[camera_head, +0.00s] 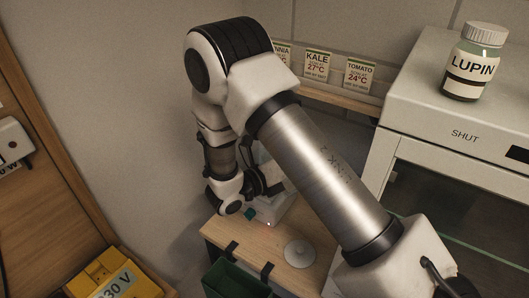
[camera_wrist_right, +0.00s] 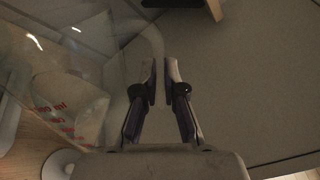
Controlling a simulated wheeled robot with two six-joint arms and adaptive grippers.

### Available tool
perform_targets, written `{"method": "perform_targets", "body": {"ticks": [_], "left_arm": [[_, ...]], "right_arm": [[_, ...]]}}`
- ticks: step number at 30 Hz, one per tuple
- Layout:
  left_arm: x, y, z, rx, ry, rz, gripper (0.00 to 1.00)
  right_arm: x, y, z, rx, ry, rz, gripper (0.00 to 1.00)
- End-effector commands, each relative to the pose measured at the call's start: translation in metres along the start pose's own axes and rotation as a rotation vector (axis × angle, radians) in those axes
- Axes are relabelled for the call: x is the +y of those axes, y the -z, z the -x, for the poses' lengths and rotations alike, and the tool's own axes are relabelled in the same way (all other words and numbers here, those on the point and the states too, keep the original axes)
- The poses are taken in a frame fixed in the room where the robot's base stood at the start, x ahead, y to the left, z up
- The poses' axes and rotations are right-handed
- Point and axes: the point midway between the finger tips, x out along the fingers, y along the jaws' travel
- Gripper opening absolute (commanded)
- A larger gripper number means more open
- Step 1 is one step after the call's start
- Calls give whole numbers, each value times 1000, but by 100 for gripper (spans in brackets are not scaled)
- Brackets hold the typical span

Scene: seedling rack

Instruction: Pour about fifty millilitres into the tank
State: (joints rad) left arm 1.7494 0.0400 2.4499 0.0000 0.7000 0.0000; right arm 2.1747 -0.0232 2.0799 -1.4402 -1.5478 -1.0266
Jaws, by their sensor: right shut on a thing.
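A clear measuring jug (camera_wrist_right: 75,75) with red ml markings fills the left of the right wrist view. My right gripper (camera_wrist_right: 160,75) is shut beside it, with its fingertips at the jug's pale curved handle. In the head view my right arm reaches over and down to the wooden bench, and its gripper (camera_head: 262,182) is small and partly hidden by my own wrist. A pale shape (camera_head: 275,208) under it is too small to tell clearly. How much liquid is in the jug cannot be told. I cannot make out the tank. My left gripper is out of view.
A grey-white disc (camera_head: 299,254) lies on the wooden bench (camera_head: 232,235). A green bin (camera_head: 235,281) hangs at its front edge. A yellow 230 V box (camera_head: 115,278) is at lower left. A white cabinet (camera_head: 450,100) marked SHUT carries a LUPIN jar (camera_head: 474,65). Seed packets (camera_head: 317,64) stand behind.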

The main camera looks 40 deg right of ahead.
Motion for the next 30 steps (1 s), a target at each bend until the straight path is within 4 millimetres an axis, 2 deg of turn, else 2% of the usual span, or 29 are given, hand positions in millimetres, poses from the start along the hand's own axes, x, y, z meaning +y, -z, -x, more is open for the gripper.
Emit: {"method": "perform_targets", "body": {"ticks": [1,6,30], "left_arm": [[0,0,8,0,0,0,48],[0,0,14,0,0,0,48],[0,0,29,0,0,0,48]], "right_arm": [[-5,-6,0,0,1,17,0],[-7,-13,0,0,1,72,0],[-10,-31,0,-1,4,191,0]]}}
